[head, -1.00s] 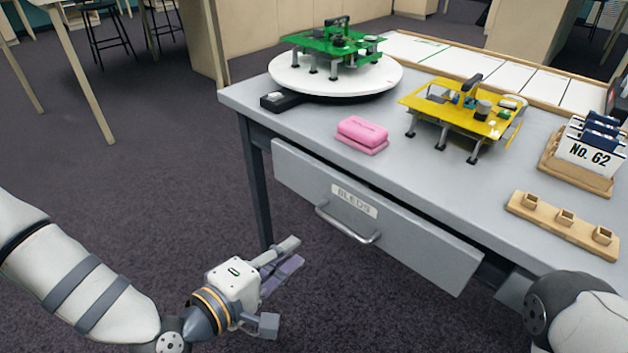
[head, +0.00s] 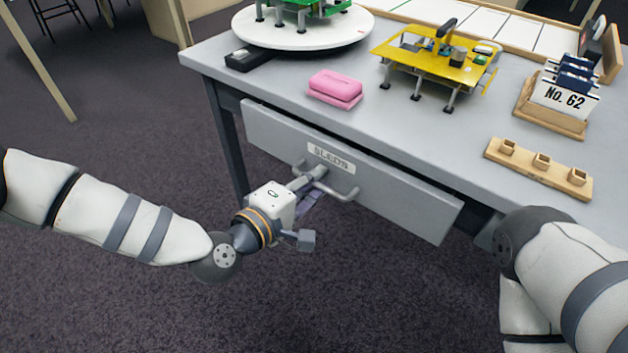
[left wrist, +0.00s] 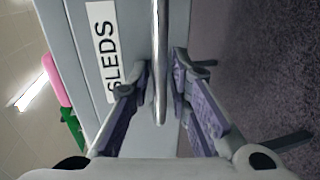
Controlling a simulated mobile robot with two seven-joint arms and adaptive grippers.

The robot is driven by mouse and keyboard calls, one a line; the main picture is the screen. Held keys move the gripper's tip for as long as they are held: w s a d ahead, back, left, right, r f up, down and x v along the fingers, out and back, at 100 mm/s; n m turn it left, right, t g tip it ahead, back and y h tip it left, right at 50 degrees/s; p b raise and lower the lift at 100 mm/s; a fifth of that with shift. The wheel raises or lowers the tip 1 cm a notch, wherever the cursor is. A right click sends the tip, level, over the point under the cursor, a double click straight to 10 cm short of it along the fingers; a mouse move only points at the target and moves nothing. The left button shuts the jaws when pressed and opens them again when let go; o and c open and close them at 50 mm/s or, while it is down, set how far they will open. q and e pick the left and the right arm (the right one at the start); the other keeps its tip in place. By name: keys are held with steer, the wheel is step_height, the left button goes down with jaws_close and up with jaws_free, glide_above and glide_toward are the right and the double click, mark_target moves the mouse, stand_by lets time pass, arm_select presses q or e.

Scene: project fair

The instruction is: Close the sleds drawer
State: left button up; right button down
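The grey sleds drawer (head: 395,198) under the table stands partly open, its front out from the table edge with a dark gap above. Its "SLEDS" label (head: 331,158) also shows in the left wrist view (left wrist: 102,50). My left gripper (head: 318,178) is at the bar handle (head: 345,193), partly covering its left part. In the left wrist view the handle bar (left wrist: 159,60) runs between the two fingers (left wrist: 160,82), with a small gap visible on each side, so the gripper looks open around it. My right gripper is out of view; only the right arm shows.
On the grey table (head: 420,135) are a pink block stack (head: 335,88), a yellow board on legs (head: 440,65), a white turntable (head: 300,38), a wooden holder with three cups (head: 540,168) and a "No. 62" card rack (head: 560,100). Carpet (head: 370,290) before the drawer is clear.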

mark_target(329, 167)
arm_select(q)
steer(key=shift+c, duration=0.3)
jaws_close()
steer(key=x, duration=0.1)
steer(key=b+x, duration=0.2)
steer(key=x, duration=0.1)
steer(key=shift+r, duration=0.25)
steer(key=shift+w+d+r, duration=0.1)
steer(key=shift+w+d, duration=0.05)
steer(key=shift+r, duration=0.2)
steer(key=shift+o, duration=0.3)
jaws_free()
steer(key=shift+w, duration=0.1)
